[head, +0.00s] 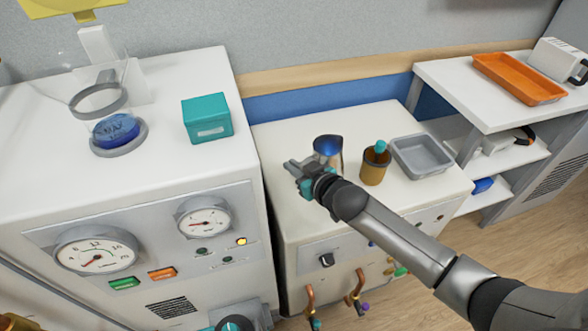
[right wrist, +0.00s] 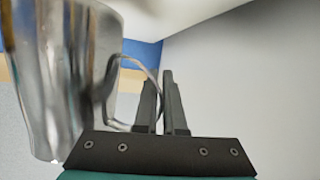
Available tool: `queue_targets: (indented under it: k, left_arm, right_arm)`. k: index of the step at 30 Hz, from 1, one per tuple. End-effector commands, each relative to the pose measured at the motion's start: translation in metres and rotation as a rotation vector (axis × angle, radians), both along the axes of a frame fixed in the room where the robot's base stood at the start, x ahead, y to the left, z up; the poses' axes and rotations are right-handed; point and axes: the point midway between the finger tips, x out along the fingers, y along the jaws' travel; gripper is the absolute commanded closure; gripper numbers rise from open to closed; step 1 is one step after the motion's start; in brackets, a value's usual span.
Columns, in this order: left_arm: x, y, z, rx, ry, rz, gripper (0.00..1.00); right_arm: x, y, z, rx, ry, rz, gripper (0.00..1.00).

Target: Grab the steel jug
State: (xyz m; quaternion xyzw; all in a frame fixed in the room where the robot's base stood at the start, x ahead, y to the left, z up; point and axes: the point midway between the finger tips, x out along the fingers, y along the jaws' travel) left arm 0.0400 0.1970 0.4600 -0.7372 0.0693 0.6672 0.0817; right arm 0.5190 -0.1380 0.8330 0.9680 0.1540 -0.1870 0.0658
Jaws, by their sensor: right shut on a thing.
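The steel jug (head: 331,148) stands on the white cabinet top, shiny with a blue reflection inside its mouth. In the head view my right gripper (head: 294,169) is at its near left side and hides its lower part. In the right wrist view the jug (right wrist: 65,75) fills the left side, and its thin wire handle (right wrist: 152,72) loops over to the fingers. My right gripper (right wrist: 162,90) is shut on this handle. Whether the jug's base is touching the cabinet is hidden. My left gripper is not in view.
A teal box (head: 207,119) sits on the taller machine at left. An orange tray (head: 518,78) lies on the right shelf. The cabinet's front (head: 300,217) top is clear.

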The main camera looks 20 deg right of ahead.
Motion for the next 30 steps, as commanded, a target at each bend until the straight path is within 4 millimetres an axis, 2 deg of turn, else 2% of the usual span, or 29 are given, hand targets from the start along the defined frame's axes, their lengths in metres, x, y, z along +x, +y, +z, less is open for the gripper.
queue_targets:
  k: [1, 8, 21, 30]
  left_arm:
    - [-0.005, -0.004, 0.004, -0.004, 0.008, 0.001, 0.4]
    - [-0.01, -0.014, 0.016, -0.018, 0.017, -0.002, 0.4]
    - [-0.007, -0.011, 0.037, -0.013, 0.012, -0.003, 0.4]
    - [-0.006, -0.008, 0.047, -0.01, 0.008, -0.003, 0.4]
  right_arm:
    - [0.001, 0.0, 0.011, 0.0, -0.006, 0.001, 1.0]
    - [0.001, 0.0, 0.043, 0.0, -0.006, 0.0, 1.0]
    - [0.001, 0.0, 0.105, -0.001, -0.008, 0.001, 1.0]
    - [0.001, 0.0, 0.138, 0.0, -0.006, 0.001, 1.0]
